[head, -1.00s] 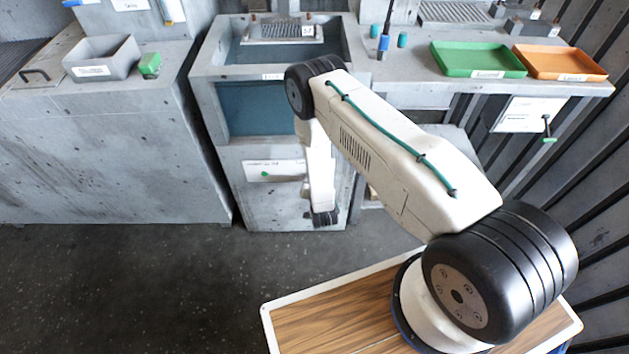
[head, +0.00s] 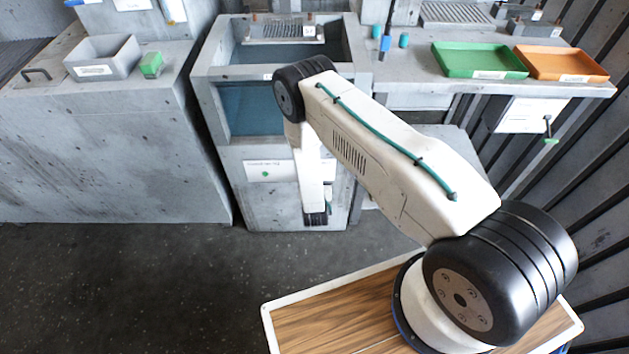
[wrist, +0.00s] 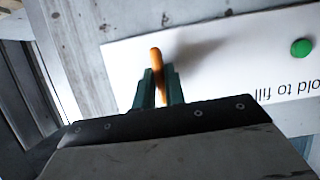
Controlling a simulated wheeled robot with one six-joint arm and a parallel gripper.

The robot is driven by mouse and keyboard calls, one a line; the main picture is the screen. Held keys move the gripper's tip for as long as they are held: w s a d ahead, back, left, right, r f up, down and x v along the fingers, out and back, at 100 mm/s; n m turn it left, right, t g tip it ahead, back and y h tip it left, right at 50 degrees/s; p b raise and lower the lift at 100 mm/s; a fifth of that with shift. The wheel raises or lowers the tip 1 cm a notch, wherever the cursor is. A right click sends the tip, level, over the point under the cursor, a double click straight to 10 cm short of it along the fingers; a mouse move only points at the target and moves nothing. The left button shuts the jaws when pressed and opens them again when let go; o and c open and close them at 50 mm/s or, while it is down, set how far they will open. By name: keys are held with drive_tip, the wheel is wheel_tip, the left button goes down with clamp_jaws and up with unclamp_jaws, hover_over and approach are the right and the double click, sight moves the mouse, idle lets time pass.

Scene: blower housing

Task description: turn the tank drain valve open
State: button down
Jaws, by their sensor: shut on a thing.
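In the wrist view, an orange lever (wrist: 156,62) stands out from the tank's front beside a white label; I take it to be the drain valve's handle. My gripper (wrist: 160,77) has its two dark green fingers on either side of the lever and is shut on it. The lever's tip shows past the fingers, tilted slightly; its base and the valve body are hidden.
A green button (wrist: 301,47) sits on the white label (wrist: 225,65), right of the lever. The counter to the right bears a green tray (head: 478,73) and an orange tray (head: 562,77). A grey bin (head: 102,70) and green block (head: 151,66) stand left. Floor before the tank is clear.

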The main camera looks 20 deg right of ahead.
drive_tip(key=c, duration=1.5)
unclamp_jaws()
drive_tip(key=shift+o, duration=0.2)
drive_tip(key=shift+s, duration=0.1)
drive_tip(key=v, duration=0.7)
drive_tip(key=shift+s+r, duration=0.15)
drive_tip(key=shift+s, duration=0.15)
drive_tip(key=shift+a, duration=0.15)
